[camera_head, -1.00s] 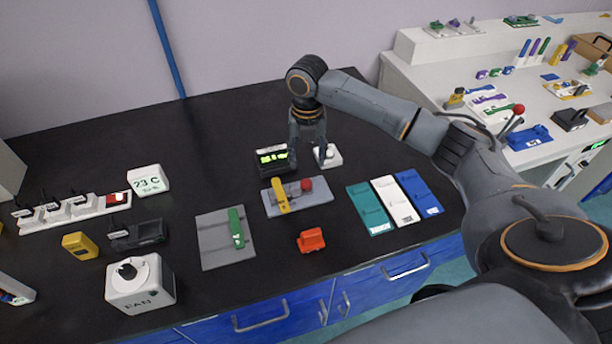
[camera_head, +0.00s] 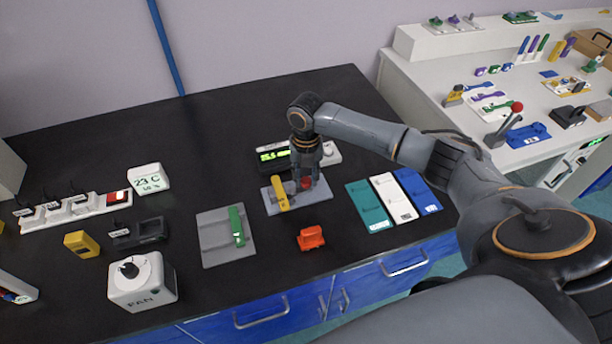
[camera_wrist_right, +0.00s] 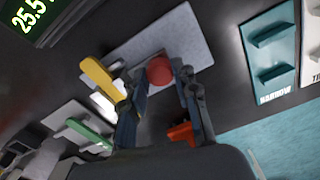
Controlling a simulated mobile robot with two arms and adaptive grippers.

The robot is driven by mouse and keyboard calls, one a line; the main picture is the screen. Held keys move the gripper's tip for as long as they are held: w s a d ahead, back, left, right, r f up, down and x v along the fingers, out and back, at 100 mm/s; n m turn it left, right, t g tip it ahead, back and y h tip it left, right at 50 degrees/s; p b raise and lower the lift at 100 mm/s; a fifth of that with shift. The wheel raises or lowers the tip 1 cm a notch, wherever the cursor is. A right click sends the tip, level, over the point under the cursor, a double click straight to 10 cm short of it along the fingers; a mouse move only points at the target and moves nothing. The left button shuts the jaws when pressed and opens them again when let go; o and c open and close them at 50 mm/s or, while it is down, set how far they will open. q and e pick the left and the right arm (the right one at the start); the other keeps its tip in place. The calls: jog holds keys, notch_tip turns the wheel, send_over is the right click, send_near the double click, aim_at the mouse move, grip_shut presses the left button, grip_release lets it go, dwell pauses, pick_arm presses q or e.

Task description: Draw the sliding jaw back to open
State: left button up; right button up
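A grey plate (camera_head: 318,199) carries a yellow jaw (camera_head: 281,194) on its left and a red round knob (camera_head: 306,184) on its right. The wrist view shows the yellow jaw (camera_wrist_right: 101,78), the knob (camera_wrist_right: 159,69) and the plate (camera_wrist_right: 195,40). My right gripper (camera_head: 307,180) is down at the knob. In the wrist view its fingers (camera_wrist_right: 162,85) stand apart, one on each side of the knob, and do not look closed on it. Whether they touch it is unclear. The knob's mount is hidden. My left gripper is out of view.
A second grey plate with a green jaw (camera_head: 237,226) lies to the left. An orange-red block (camera_head: 311,238) lies in front of the plate. A display box (camera_head: 272,155) stands behind. Teal (camera_head: 370,207), white (camera_head: 394,197) and blue (camera_head: 418,190) plates lie right.

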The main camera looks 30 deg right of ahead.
grip_shut()
jog(key=shift+d, duration=0.15)
jog(key=d, duration=0.1)
jog(key=d+p, duration=0.1)
jog(key=shift+s+d+r, duration=0.1)
jog(key=shift+s+d, duration=0.25)
jog(key=shift+d, duration=0.05)
jog(key=o, duration=0.6)
grip_release()
jog(key=shift+d, duration=0.1)
jog(key=shift+c, duration=0.2)
jog(key=shift+o, duration=0.7)
